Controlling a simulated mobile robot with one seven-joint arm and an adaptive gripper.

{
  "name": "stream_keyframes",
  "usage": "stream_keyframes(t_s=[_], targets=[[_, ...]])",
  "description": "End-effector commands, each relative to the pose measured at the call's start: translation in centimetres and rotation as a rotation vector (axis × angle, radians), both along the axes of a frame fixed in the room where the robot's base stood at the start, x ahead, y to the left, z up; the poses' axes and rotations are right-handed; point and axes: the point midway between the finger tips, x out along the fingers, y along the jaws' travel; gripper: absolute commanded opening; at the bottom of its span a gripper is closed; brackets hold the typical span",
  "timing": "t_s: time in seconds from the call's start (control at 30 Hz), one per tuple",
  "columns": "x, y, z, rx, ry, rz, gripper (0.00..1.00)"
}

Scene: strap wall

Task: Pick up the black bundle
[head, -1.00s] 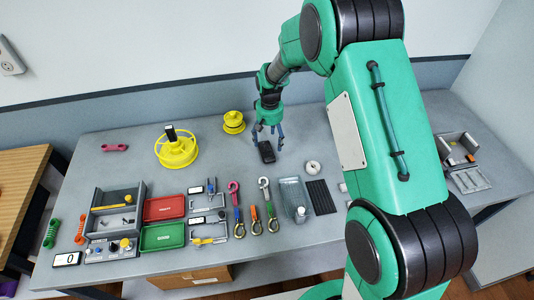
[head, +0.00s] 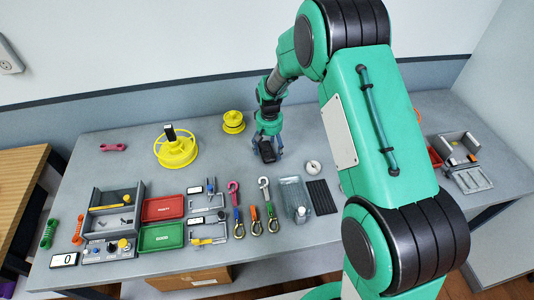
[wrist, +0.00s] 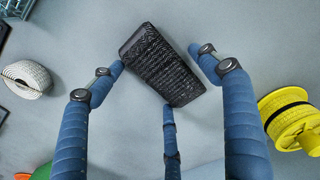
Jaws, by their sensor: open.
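The black bundle (wrist: 162,64) is a dark, ribbed block lying tilted on the grey table in the wrist view. In the head view the black bundle (head: 267,152) shows at the back middle of the table, under my gripper (head: 267,145). In the wrist view my gripper (wrist: 160,75) is open, with its blue fingers around the bundle. One finger is close to its left end, one is apart from its right side, and a third reaches its lower edge. Whether any finger touches it I cannot tell.
A yellow spool (head: 233,122) stands left of my gripper, and a larger yellow reel (head: 176,150) farther left. A white roll (head: 312,167) lies to the right. Red and green trays, hooks and a clear bin (head: 293,192) fill the front. Table around the bundle is clear.

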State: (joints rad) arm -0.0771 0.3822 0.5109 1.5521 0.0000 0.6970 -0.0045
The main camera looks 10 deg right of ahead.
Motion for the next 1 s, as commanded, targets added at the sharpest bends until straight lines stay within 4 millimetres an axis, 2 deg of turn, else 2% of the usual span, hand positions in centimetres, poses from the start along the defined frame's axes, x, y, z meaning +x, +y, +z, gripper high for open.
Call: stream_keyframes(t_s=[0.53,0.57,0.8,1.0], targets=[[0.02,0.0,-0.04,0.0,-0.001,0.0,0.76],[0.02,-0.01,-0.04,0.0,-0.001,0.0,0.72],[0.02,-0.01,-0.05,0.0,-0.001,0.0,0.26],[0.03,-0.01,-0.03,0.0,-0.001,0.0,0.26]])
